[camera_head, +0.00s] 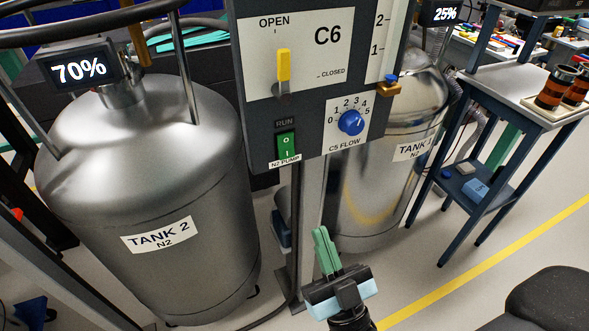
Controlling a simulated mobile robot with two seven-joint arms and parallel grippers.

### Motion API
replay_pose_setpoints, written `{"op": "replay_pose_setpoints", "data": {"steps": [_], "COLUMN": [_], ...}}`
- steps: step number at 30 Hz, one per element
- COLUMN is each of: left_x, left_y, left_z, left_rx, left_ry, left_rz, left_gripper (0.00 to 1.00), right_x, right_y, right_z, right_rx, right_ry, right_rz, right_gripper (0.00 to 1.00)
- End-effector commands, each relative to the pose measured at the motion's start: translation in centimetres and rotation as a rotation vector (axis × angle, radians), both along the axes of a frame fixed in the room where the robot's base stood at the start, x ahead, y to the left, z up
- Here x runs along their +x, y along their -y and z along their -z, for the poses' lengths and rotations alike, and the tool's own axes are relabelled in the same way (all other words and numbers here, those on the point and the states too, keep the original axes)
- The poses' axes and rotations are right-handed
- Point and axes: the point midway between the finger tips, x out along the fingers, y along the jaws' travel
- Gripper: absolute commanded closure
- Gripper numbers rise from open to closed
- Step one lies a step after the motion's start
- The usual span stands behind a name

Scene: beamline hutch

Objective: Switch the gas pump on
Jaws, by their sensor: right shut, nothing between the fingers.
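A grey control panel (261,129) stands upright in the upper middle. Near its lower left corner is a green rocker switch (286,146) marked 0 and I, labelled N2 PUMP below. A small dark RUN indicator (285,123) sits just above the switch and looks unlit. My right gripper (322,232) is at the bottom middle, below the panel and apart from it. Its green fingers point up and are shut with nothing between them. My left gripper is not in view.
The panel also has a yellow C6 lever (283,64) and a blue C5 FLOW knob (351,122). TANK 2 (200,180) stands at left, TANK 1 (370,200) behind at right. A blue-legged cart (455,180) is right. A dark chair (552,300) is at lower right.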

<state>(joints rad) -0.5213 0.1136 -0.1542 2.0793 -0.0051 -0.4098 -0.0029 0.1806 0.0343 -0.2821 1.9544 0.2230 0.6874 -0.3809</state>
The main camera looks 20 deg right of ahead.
Motion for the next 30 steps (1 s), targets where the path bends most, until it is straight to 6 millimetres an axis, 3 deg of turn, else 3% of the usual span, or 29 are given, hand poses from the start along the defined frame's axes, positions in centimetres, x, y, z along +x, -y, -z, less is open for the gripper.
{"op": "replay_pose_setpoints", "data": {"steps": [16, 30], "left_x": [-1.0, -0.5], "left_y": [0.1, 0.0], "left_z": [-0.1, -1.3], "left_rx": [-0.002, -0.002], "left_ry": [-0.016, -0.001], "left_rz": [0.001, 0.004], "left_gripper": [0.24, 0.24], "right_x": [0.8, 7.4], "right_y": [0.0, -0.2], "right_z": [-0.9, -6.1], "right_rx": [0.004, 0.003], "right_ry": [0.012, 0.014], "right_rz": [0.003, 0.003], "right_gripper": [1.00, 1.00]}}
